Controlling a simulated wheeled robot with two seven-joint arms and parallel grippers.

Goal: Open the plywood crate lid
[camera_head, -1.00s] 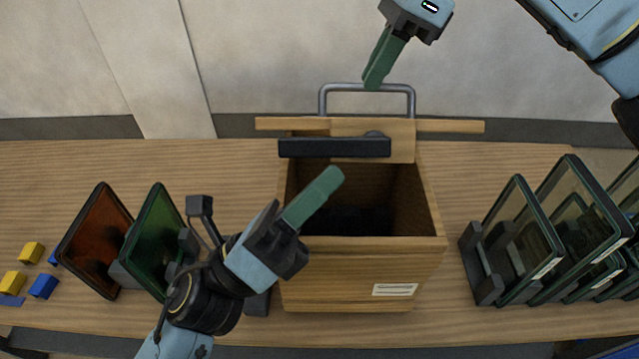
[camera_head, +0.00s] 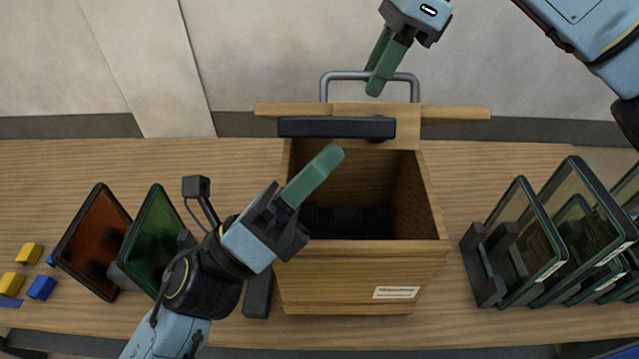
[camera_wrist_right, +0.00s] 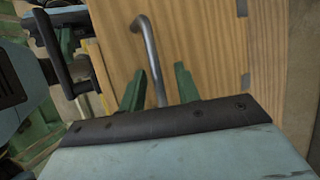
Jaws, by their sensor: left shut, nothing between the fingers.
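The plywood crate (camera_head: 350,275) stands on the table with its dark inside showing. Its lid (camera_head: 440,113) stands raised at the back, seen nearly edge-on, with a grey metal handle (camera_head: 415,88) and a black bar (camera_head: 335,127). My left gripper (camera_head: 333,155) is shut and empty over the opening, its tip just below the bar in the picture; I cannot tell whether it touches the lid. My right gripper (camera_head: 370,80) is open at the handle. In the right wrist view its fingers (camera_wrist_right: 157,88) are apart, with the handle (camera_wrist_right: 148,50) between them.
A red-brown panel (camera_head: 92,240) and a green panel (camera_head: 155,245) stand left of the crate. Several glass panels (camera_head: 520,240) stand in holders at the right. Small yellow and blue blocks (camera_head: 40,287) lie far left. Bare table separates the crate from the glass panels.

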